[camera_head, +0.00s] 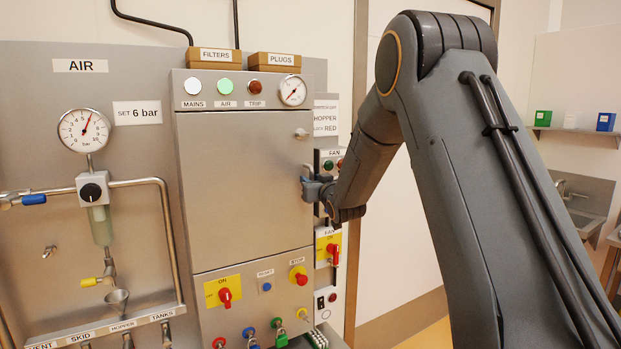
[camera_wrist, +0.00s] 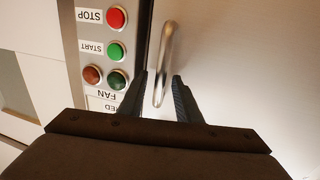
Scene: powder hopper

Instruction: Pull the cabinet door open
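The cabinet door (camera_head: 245,170) is a plain brushed-steel panel under the row of lamps and looks closed. It also fills the right of the wrist view (camera_wrist: 245,70). Its handle (camera_wrist: 168,45) is a slim metal bar near the door's edge. My gripper (camera_head: 311,188) is at the door's right edge in the head view. In the wrist view my gripper (camera_wrist: 160,76) is open, with one finger on each side of the handle's near end. Gaps show between fingers and bar. In the head view the handle is mostly hidden by my gripper.
A fan panel (camera_wrist: 100,50) with buttons stands close beside the door's handle edge. Below the door are a red-and-yellow switch (camera_head: 224,293) and several knobs. Boxes (camera_head: 216,58) rest on the cabinet top.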

